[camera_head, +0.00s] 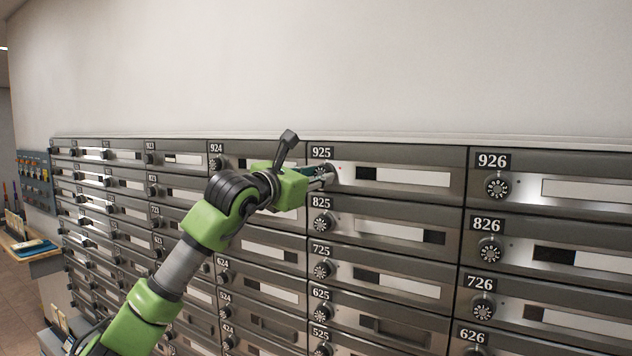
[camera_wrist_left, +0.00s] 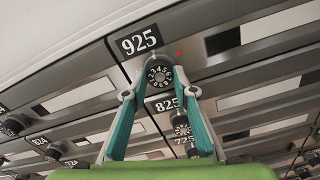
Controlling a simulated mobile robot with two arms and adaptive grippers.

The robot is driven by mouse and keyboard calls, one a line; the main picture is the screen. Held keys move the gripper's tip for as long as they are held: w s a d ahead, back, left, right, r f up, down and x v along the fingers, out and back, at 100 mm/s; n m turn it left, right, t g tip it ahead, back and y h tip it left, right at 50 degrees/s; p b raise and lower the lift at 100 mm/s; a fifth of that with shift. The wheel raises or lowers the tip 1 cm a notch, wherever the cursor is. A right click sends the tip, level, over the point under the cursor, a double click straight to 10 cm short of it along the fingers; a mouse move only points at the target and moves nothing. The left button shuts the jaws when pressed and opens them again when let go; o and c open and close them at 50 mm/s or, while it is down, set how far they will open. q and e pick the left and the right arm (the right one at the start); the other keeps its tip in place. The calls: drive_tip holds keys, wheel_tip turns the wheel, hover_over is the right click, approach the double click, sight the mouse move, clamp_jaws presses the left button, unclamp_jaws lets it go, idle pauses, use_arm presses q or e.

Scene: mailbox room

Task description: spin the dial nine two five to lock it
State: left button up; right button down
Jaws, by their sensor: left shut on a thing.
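The dial of mailbox 925 (camera_wrist_left: 159,75) is a round black knob with white numbers, below the 925 label (camera_wrist_left: 139,40). A small red light (camera_wrist_left: 180,53) shows to the right of the label. My left gripper (camera_wrist_left: 159,88) has its two teal fingers on either side of the dial and is shut on it. In the head view, my left gripper (camera_head: 322,180) reaches mailbox 925 (camera_head: 400,178) from the left and covers part of its dial. The dial's exact setting is too small to read. My right gripper is not in view.
Mailbox 825's dial (camera_head: 323,223) sits close below, and mailbox 924's dial (camera_head: 215,164) is to the left. Mailbox 926's dial (camera_head: 497,186) is to the right. A plain wall (camera_head: 400,70) rises above the boxes. A small table (camera_head: 35,250) stands at far left.

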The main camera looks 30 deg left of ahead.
use_arm(q)
drive_tip(key=m+b, duration=0.1)
drive_tip(key=m, duration=0.2)
drive_tip(key=shift+m, duration=0.4)
drive_tip(key=m, duration=0.3)
drive_tip(key=shift+m+b, duration=0.3)
drive_tip(key=shift+b, duration=0.1)
drive_tip(key=m, duration=0.3)
drive_tip(key=shift+m, duration=0.4)
drive_tip(key=m, duration=0.8)
drive_tip(key=m+p, duration=0.1)
drive_tip(key=m, duration=0.3)
drive_tip(key=shift+m, duration=0.3)
drive_tip(key=m+p, duration=0.1)
drive_tip(key=m, duration=0.3)
drive_tip(key=shift+r, duration=0.1)
drive_tip(key=shift+m+p, duration=0.8)
drive_tip(key=shift+m, duration=1.3)
